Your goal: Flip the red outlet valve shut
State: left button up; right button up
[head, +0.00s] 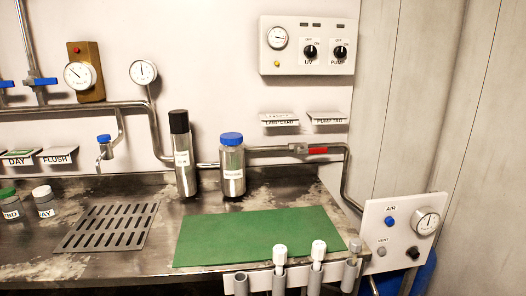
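The red outlet valve handle (318,151) is on the pipe along the back wall, right of the blue-capped canister. Its lever lies roughly in line with the horizontal pipe (275,149). The pipe runs on to the right and bends down toward the counter. Neither of my grippers shows in the head view, and nothing touches the valve.
A metal canister with a blue cap (232,165) and a black-capped cylinder (182,155) stand left of the valve. A green mat (258,237) lies clear on the counter. Capped tubes (318,250) stand at the front edge. The AIR panel (403,232) is at right.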

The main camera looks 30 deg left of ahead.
aim_at(313, 150)
jog(key=u, duration=0.7)
